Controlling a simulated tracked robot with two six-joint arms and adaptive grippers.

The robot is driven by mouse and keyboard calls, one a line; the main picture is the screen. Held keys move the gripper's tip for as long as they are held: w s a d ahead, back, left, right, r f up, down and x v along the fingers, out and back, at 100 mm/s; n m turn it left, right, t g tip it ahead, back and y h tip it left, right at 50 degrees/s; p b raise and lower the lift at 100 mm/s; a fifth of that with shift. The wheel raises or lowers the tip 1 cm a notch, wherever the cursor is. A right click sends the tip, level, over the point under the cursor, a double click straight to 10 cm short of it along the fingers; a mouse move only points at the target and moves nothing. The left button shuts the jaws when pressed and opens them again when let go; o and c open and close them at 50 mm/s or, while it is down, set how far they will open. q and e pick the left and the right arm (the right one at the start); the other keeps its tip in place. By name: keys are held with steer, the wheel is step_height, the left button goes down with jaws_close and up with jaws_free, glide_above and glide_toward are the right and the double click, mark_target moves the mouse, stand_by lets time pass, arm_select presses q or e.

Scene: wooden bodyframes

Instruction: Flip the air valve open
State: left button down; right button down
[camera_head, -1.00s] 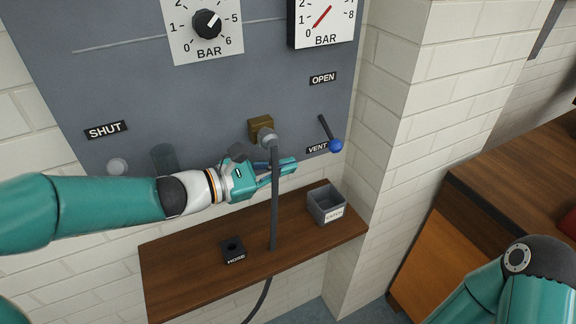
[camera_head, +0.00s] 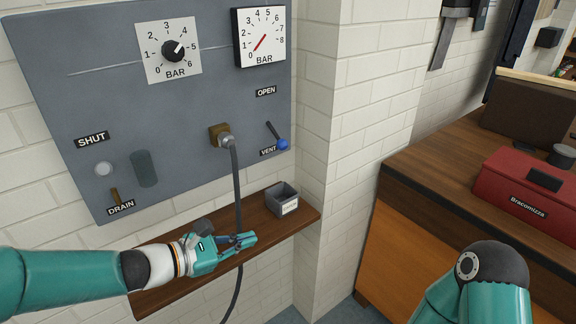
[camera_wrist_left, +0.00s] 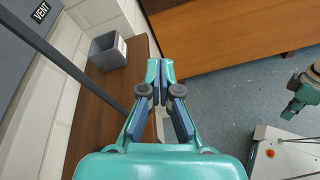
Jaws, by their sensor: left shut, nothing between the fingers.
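A grey panel (camera_head: 90,60) on the wall carries the controls. A dark lever with a blue knob (camera_head: 282,144) sits between the OPEN label (camera_head: 265,91) and the VENT label (camera_head: 268,151); its knob is at the lower end. A pale round knob (camera_head: 104,169) is below the SHUT label (camera_head: 92,139), beside a dark grey rounded part (camera_head: 144,168). I cannot tell which part is the air valve. My left gripper (camera_head: 250,239) is shut and empty over the shelf, below the panel. In the left wrist view, my right gripper (camera_wrist_left: 291,108) hangs far off; its jaw state is unclear.
A hose (camera_head: 236,190) runs down from a brass fitting (camera_head: 219,136), close by my left gripper. A brass lever (camera_head: 115,195) is at DRAIN. A grey bin (camera_head: 283,203) stands on the wooden shelf (camera_head: 300,215).

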arm_select(q)
steer(key=s+a+f+m+g+y, duration=0.2)
steer(key=s+f+m, duration=0.4)
steer(key=f, duration=0.5)
steer(key=s+a+f+m+g+y, duration=0.1)
steer(key=s+f+m+g+y, duration=0.2)
steer(key=s+f+m, duration=0.3)
steer(key=s+a+f+m+g+y, duration=0.2)
steer(key=s+f+m, duration=0.4)
steer(key=s+f, duration=0.5)
step_height(320, 180, down, 7)
steer(key=shift+s+a+r+m+y, duration=0.15)
steer(key=shift+a+m+y, duration=0.2)
steer(key=shift+y, duration=0.35)
steer(key=shift+a, duration=0.15)
